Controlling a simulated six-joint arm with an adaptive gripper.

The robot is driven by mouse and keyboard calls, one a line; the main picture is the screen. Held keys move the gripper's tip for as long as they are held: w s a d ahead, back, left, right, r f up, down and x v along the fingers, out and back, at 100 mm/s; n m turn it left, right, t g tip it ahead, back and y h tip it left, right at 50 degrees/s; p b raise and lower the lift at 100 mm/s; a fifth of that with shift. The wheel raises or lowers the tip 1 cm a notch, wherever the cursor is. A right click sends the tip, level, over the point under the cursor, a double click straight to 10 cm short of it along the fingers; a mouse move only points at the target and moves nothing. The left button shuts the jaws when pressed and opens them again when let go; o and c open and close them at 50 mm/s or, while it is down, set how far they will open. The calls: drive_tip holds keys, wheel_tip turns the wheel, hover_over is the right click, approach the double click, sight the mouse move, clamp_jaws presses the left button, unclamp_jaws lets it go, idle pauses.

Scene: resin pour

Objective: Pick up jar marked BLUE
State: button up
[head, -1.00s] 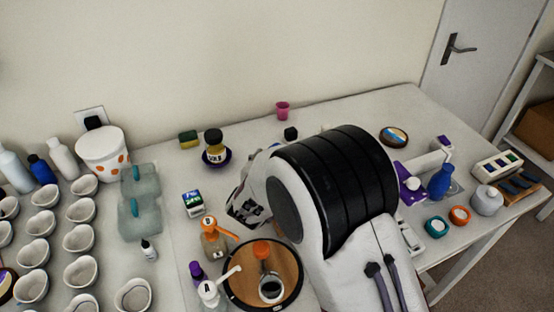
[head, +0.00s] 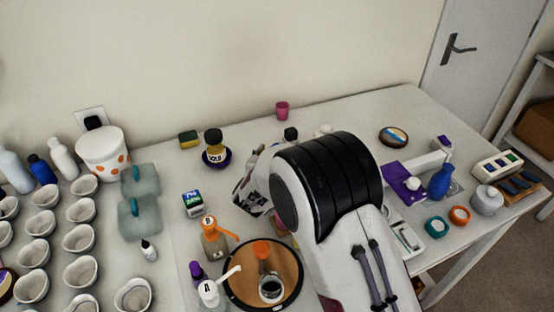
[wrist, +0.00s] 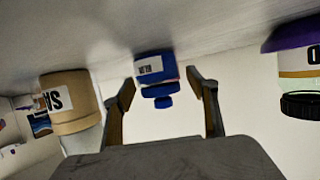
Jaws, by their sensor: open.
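In the wrist view a small blue container (wrist: 150,70) with a white label and a blue stepped end shows ahead, between my fingers. Its label is too small to read, so I cannot tell whether it is the jar marked BLUE. My gripper (wrist: 162,84) is open, one finger at each side of it in the picture, with nothing held. Contact is not visible. In the head view my gripper (head: 250,192) is partly hidden by my arm. A dark-topped item (head: 291,133) stands beyond it, mostly hidden.
A tan-topped jar (wrist: 70,98) is left in the wrist view. Bottles and a round wooden board (head: 285,265) are near the front. A pink cup (head: 282,111) stands by the wall.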

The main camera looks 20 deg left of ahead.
drive_tip(key=c, duration=1.3)
drive_tip(key=shift+c, duration=0.2)
drive_tip(key=shift+r, duration=0.2)
wheel_tip(320, 180, up, 18)
drive_tip(key=shift+f, duration=0.15)
